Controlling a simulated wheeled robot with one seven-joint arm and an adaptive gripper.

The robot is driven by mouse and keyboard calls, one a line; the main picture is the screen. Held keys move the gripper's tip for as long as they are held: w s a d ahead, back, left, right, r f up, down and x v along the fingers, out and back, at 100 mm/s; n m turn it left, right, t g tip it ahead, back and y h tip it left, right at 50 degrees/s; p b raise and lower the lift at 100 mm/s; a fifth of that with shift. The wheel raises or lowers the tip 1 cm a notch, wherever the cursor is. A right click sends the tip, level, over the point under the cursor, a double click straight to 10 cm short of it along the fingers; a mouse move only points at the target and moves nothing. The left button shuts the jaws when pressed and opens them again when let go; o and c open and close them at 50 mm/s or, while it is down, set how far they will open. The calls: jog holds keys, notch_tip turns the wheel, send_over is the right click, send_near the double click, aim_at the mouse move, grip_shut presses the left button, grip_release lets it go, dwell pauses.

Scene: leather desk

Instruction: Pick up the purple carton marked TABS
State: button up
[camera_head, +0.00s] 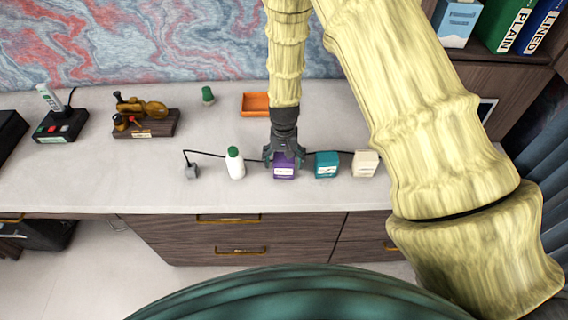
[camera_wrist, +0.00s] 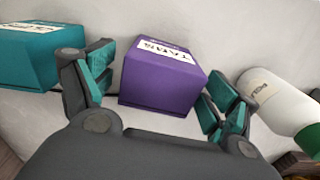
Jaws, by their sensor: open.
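The purple carton (camera_head: 284,172) stands on the desk near its front edge, in a row with other small items. In the wrist view the purple carton (camera_wrist: 160,82) shows a white label reading TABS. My gripper (camera_head: 283,160) is over the carton from above. In the wrist view my gripper (camera_wrist: 158,98) is open, with one finger on each side of the carton. The left finger lies between the purple carton and a teal carton. The right finger lies between the purple carton and a white bottle. I cannot tell whether either finger touches the purple carton.
A teal carton (camera_head: 327,165) and a cream carton (camera_head: 365,163) stand to the right. A white bottle with a green cap (camera_head: 235,163) stands to the left. A dark cable runs behind them. An orange tray (camera_head: 255,104) lies farther back. The desk (camera_head: 90,178) is clear at front left.

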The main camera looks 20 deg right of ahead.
jog(key=shift+f, duration=0.4)
jog(key=c, duration=1.2)
jog(key=shift+r, duration=0.1)
